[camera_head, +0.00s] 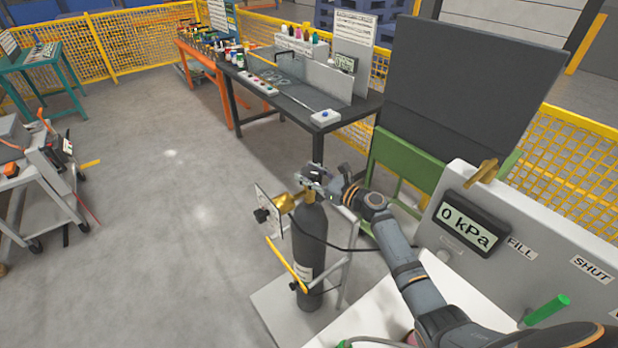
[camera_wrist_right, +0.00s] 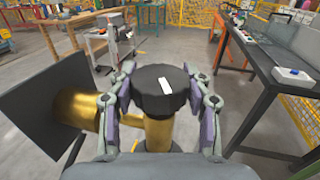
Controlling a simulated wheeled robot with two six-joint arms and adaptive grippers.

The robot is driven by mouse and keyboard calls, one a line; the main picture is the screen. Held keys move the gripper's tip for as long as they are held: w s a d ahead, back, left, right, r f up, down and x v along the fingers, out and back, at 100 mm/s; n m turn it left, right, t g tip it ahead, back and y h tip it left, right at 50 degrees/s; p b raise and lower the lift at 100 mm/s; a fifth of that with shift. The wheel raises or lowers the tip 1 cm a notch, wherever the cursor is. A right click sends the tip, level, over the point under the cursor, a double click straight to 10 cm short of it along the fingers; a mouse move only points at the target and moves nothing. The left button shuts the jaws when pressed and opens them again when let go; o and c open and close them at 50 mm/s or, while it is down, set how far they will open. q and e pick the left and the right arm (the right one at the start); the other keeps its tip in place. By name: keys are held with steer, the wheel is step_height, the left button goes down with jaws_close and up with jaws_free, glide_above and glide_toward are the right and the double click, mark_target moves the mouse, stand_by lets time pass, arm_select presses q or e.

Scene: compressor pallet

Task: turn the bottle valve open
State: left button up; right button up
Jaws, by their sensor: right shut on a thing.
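The black gas bottle (camera_head: 308,252) stands upright on a small stand, with a brass valve body (camera_head: 286,202) at its top. Its round black valve knob (camera_wrist_right: 161,88) has a white mark on top and sits on a brass stem. My right gripper (camera_wrist_right: 162,92) is shut on this knob, one finger on each side of it. In the head view my right gripper (camera_head: 318,178) is at the bottle top and partly hides the knob. A gauge panel (camera_head: 468,222) at the right reads 0 kPa. My left gripper is not in view.
A dark workbench (camera_head: 350,112) with several items stands behind the bottle. A square plate (camera_head: 268,215) stands beside the valve, left of it. A dark hose (camera_head: 345,247) runs right from the bottle. A yellow mesh fence (camera_head: 135,38) lies behind.

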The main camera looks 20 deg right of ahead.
mark_target(317, 177)
steer(key=shift+y, duration=0.3)
steer(key=o, duration=1.2)
steer(key=shift+s+d+f, duration=0.1)
steer(key=shift+s+d, duration=0.2)
steer(key=shift+s, duration=0.05)
steer(key=v, duration=0.6)
steer(key=shift+s+d+r, duration=0.2)
steer(key=shift+s+r, duration=0.05)
steer(key=shift+s, duration=0.05)
